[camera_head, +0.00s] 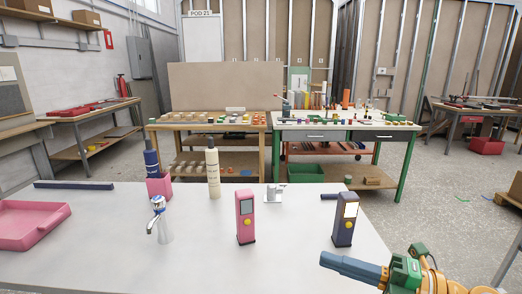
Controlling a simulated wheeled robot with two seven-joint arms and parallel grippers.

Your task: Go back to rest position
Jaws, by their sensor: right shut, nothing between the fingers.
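My right gripper (325,260) comes in at the lower right, over or beside the front right part of the white table (115,250). Its blue fingers are shut, with nothing between them. It is apart from the dark device with a lit panel (344,236), which stands upright behind it. My left gripper is not in view.
Workbenches (405,180) stand behind. The table's front middle is clear.

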